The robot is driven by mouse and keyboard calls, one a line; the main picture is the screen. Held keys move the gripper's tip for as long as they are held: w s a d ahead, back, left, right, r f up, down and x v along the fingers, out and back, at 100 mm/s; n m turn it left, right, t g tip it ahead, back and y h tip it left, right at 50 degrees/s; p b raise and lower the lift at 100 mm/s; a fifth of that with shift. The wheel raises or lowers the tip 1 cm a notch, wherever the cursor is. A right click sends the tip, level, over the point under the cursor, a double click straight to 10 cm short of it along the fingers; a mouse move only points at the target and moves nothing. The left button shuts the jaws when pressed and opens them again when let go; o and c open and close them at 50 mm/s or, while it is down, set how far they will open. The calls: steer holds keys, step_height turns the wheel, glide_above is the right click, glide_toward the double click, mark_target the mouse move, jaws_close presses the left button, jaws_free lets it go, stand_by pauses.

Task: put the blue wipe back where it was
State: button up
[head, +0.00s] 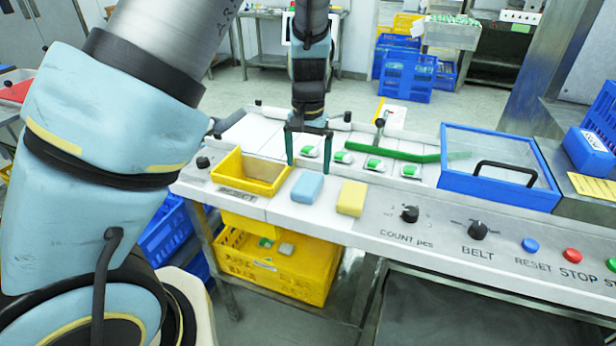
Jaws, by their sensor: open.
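The blue wipe (307,187) is a light blue block lying on the front ledge of the machine, between the yellow tray and the yellow block. My gripper (309,162) is open, pointing down, just behind and above the blue wipe. Its two dark green fingers are apart. One small white-and-green item shows between or behind the fingers; I cannot tell if they touch it. No mark showing the wipe's former place can be made out.
A yellow open tray (249,171) marked REJECT stands left of the wipe, and a yellow block (351,198) lies right. A green bar (392,153) crosses the belt behind. Knobs, buttons and a blue-framed clear cover (499,167) are at right. A yellow crate (270,268) sits below.

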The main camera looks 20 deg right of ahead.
mark_target(308, 182)
step_height(308, 182, up, 6)
steer(key=shift+r+b, duration=0.15)
steer(key=shift+b, duration=0.15)
steer(key=s+a+n, duration=0.2)
steer(key=a+n, duration=0.1)
steer(key=a, duration=1.2)
steer(key=s+a+r+n+t, duration=0.1)
steer(key=a+n, duration=0.3)
steer(key=a, duration=1.1)
steer(key=shift+s+a+r+t, duration=0.2)
steer(key=shift+s+a+t, duration=0.1)
steer(key=shift+s, duration=0.35)
